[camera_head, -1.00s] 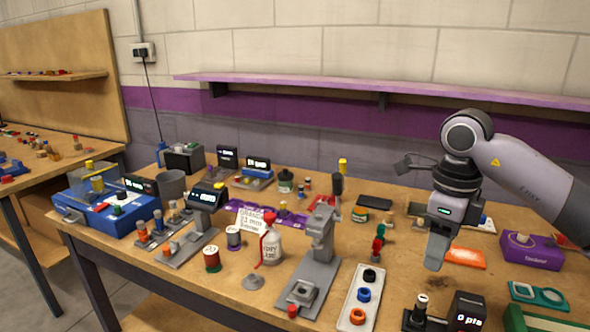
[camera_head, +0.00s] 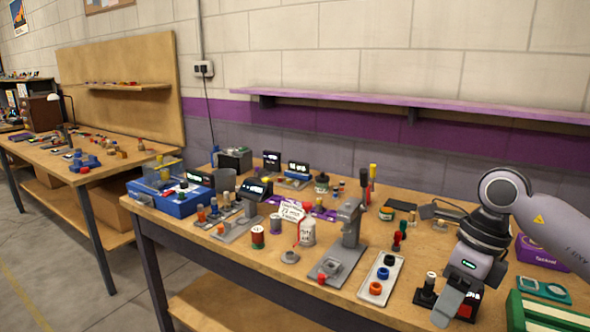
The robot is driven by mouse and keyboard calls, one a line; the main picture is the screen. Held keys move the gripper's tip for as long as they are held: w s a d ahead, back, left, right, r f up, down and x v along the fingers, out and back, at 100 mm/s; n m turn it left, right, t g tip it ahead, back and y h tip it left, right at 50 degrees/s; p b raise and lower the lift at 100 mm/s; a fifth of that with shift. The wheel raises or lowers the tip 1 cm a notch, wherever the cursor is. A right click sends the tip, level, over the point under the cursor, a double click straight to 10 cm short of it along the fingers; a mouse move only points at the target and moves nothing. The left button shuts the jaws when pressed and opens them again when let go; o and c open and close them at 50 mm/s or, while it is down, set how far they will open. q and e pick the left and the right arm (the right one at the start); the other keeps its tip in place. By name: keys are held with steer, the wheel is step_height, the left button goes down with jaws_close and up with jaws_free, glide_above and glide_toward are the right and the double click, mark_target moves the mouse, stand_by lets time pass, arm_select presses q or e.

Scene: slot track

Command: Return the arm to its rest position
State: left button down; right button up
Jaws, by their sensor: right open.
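My right arm (camera_head: 550,225) comes in from the right. Its gripper (camera_head: 449,306) points down at the front right of the wooden workbench (camera_head: 225,248). It is open, and I see nothing between its fingers. It hangs in front of a small dark box with a display and close to a black stand with a white top (camera_head: 428,288), and partly covers the box. I cannot tell the gap between them. My left gripper is not in view.
A white tray with coloured rings (camera_head: 391,266), a grey press (camera_head: 346,240) and a white bottle (camera_head: 307,232) stand left of the gripper. A purple box (camera_head: 540,252) and green case (camera_head: 548,315) lie right. A purple shelf (camera_head: 400,98) runs along the wall.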

steer(key=s+a+m+t+y, duration=0.1)
steer(key=s+a+m+y, duration=0.25)
steer(key=a+y, duration=0.6)
steer(key=s+a+m+t+y, duration=0.1)
steer(key=s+a+m+y, duration=0.1)
steer(key=a+m+y, duration=0.55)
steer(key=w+d+f+m+t+h+p, duration=0.1)
steer(key=d+f+m+t+h, duration=0.3)
steer(key=f+m+t+h, duration=0.55)
steer(key=w+d+f+m+t+h+p, duration=0.1)
steer(key=d+f+m+t+h, duration=0.15)
steer(key=m+t, duration=0.75)
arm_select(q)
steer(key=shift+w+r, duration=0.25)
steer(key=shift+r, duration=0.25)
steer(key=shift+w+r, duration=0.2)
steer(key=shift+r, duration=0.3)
arm_select(e)
steer(key=s+d+f+m+g+h, duration=0.2)
steer(key=s+f+m+g, duration=0.3)
steer(key=f, duration=0.3)
steer(key=s+d+f+m+g+h, duration=0.3)
steer(key=s+d+f+m+g, duration=0.2)
steer(key=s+f+m, duration=0.2)
step_height(320, 180, down, 2)
steer(key=shift+s+m+h, duration=0.3)
steer(key=shift+s+m, duration=0.05)
steer(key=shift+s, duration=0.4)
